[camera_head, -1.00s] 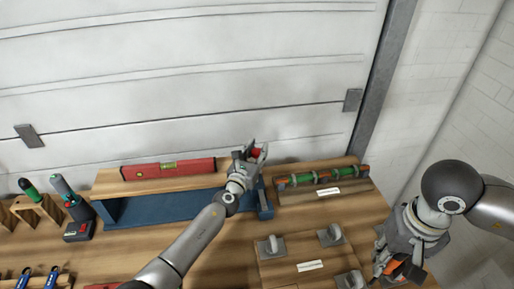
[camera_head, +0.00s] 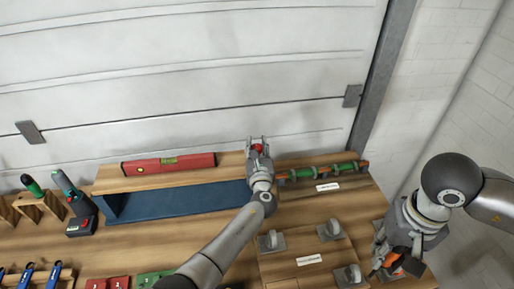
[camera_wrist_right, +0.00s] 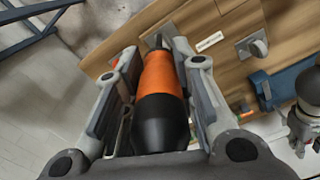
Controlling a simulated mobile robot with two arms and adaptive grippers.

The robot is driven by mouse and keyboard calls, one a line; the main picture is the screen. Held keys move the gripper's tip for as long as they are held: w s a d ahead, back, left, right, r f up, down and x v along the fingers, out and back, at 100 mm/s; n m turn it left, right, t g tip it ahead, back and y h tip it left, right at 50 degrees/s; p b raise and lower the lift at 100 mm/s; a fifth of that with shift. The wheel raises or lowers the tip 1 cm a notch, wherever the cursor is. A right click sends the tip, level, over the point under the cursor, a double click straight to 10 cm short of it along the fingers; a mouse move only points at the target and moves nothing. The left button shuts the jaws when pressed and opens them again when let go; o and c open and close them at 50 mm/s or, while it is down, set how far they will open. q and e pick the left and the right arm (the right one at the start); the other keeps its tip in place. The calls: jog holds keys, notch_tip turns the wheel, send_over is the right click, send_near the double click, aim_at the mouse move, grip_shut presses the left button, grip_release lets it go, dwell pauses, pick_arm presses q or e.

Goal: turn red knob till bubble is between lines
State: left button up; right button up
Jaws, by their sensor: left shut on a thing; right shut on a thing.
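A red spirit level (camera_head: 168,165) with a yellow-green vial (camera_head: 169,160) lies on a wooden board (camera_head: 112,182) over a blue base (camera_head: 180,204). The bubble is too small to make out. The red knob (camera_head: 258,148) is at the board's right end, partly hidden between the fingers of my left gripper (camera_head: 257,144), which is shut on it. My right gripper (camera_head: 393,266) is at the lower right, shut on an orange and black handle (camera_wrist_right: 160,95), which fills its jaws in the right wrist view. It is well away from the level.
A green rod assembly (camera_head: 322,171) lies right of the knob, close to my left gripper. Grey hooks (camera_head: 330,230) stand on a wooden panel in front. A drill-like tool (camera_head: 76,205) and a green-handled tool (camera_head: 33,186) stand at left. The white wall is behind.

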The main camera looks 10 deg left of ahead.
dwell(0.4)
pick_arm(q)
jog(key=o, duration=1)
jog(key=shift+o, duration=0.2)
jog(key=v, duration=1.2)
